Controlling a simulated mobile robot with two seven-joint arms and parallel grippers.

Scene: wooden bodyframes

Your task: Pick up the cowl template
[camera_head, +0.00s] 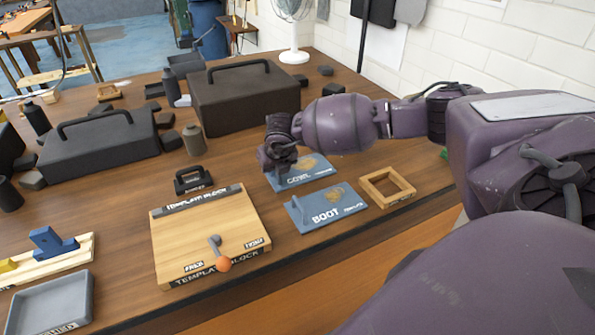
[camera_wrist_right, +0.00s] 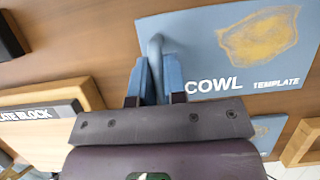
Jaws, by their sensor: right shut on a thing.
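The cowl template (camera_head: 316,172) is a flat blue plate with an upright handle, a tan shape and white lettering. It lies on the wooden table behind the boot template (camera_head: 345,205), and in the wrist view its plate (camera_wrist_right: 210,50) fills the upper right. My right gripper (camera_head: 280,165) reaches down at the template's left edge; in the wrist view its blue fingers (camera_wrist_right: 155,80) are shut on the handle (camera_wrist_right: 155,47). The plate appears to rest on the table. My left gripper is not in view.
The wooden template block (camera_head: 205,235) with a lever ending in an orange knob stands at front left. A small wooden frame (camera_head: 387,187) lies to the right. Dark toolboxes (camera_head: 243,97) and a grey canister (camera_head: 193,141) stand behind. A grey tray (camera_head: 50,302) is at lower left.

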